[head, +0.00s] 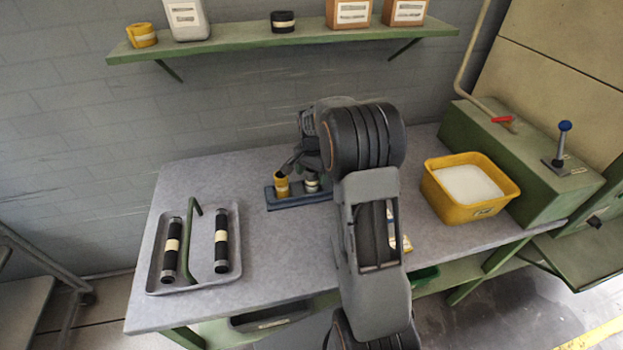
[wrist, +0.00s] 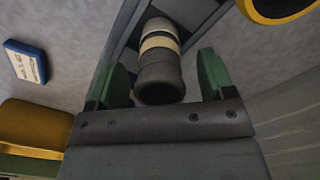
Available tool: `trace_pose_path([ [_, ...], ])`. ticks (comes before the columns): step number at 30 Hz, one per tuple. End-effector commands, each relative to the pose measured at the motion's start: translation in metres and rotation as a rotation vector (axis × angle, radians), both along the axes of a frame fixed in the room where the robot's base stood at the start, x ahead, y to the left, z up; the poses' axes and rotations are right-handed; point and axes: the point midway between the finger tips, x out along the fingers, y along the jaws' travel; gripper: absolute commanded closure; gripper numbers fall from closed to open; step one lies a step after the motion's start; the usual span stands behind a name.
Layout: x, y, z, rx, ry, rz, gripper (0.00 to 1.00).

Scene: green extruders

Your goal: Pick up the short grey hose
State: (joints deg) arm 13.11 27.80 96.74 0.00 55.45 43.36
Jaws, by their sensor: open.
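The short grey hose (wrist: 159,68) shows in the wrist view as a grey cylinder with a pale band. It lies between the two green fingertips of my gripper (wrist: 160,78), with a gap on each side. My gripper is open around the grey hose.
A grey tray (head: 194,287) at the left holds two black hoses and a green bent handle. A yellow bin (head: 447,206) with white contents stands at the right, beside a green machine (head: 535,165). A shelf (head: 230,46) runs along the wall above.

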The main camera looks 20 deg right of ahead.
Motion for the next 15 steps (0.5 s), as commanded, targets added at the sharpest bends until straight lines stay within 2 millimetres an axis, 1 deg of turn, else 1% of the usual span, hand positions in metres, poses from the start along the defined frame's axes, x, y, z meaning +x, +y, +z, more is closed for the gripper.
trace_pose_path([
  [8,0.0,0.0,-0.002,0.0,0.0,0.0,0.25],
  [15,0.0001,0.0001,-0.0018,0.0,0.0,0.0,0.48],
])
